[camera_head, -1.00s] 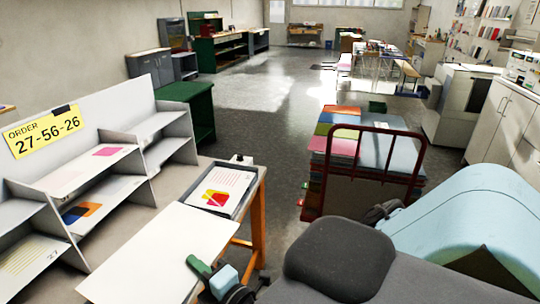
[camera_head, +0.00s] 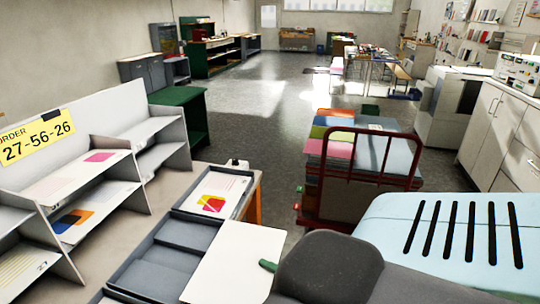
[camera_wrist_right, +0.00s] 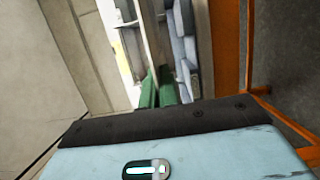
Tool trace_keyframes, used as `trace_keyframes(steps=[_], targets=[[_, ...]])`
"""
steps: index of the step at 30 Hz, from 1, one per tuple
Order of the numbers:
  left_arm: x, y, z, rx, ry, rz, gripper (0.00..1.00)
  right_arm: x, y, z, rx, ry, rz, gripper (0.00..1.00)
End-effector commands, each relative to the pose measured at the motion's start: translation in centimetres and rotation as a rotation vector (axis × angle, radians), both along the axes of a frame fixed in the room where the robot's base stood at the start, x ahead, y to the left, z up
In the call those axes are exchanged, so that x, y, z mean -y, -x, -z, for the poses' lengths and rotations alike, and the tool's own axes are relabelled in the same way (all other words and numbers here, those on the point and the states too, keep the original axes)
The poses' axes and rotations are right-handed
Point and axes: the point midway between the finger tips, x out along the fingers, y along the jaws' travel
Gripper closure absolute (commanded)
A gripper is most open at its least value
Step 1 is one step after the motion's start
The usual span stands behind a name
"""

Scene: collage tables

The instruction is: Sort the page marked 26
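A large blank-looking white page (camera_head: 235,264) is above the near right part of a grey compartment tray (camera_head: 168,262). No number shows on its visible face. The green fingertip of my right gripper (camera_head: 268,265) is at the page's right edge, and the page moves with it. In the right wrist view, my gripper's two green fingers (camera_wrist_right: 159,88) are close together; the page is seen nearly edge-on there. A page with a red and yellow design (camera_head: 214,200) lies in the tray's far compartment. My left gripper is not in view.
A grey shelf rack (camera_head: 165,128) on the left holds a pink-marked page (camera_head: 98,157), a blue and orange page (camera_head: 72,219) and one marked 27 (camera_head: 28,268). The yellow order sign (camera_head: 36,138) reads 27-56-26. A red-railed cart (camera_head: 345,185) stands right of the table.

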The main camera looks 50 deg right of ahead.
Motion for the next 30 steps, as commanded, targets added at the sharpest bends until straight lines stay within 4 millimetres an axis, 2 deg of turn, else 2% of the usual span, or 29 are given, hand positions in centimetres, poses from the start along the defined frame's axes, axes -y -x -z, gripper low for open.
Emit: trace_keyframes(steps=[8, 14, 30], targets=[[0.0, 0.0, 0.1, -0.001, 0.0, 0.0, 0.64, 0.7, 0.3, 0.4, 0.003, -0.003, 0.0, 1.0], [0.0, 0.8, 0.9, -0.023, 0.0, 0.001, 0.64, 0.2, -0.6, 0.6, 0.002, -0.003, -0.001, 1.0], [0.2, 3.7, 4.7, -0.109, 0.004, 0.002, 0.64, -2.6, -7.3, 0.8, 0.001, -0.004, -0.001, 1.0]])
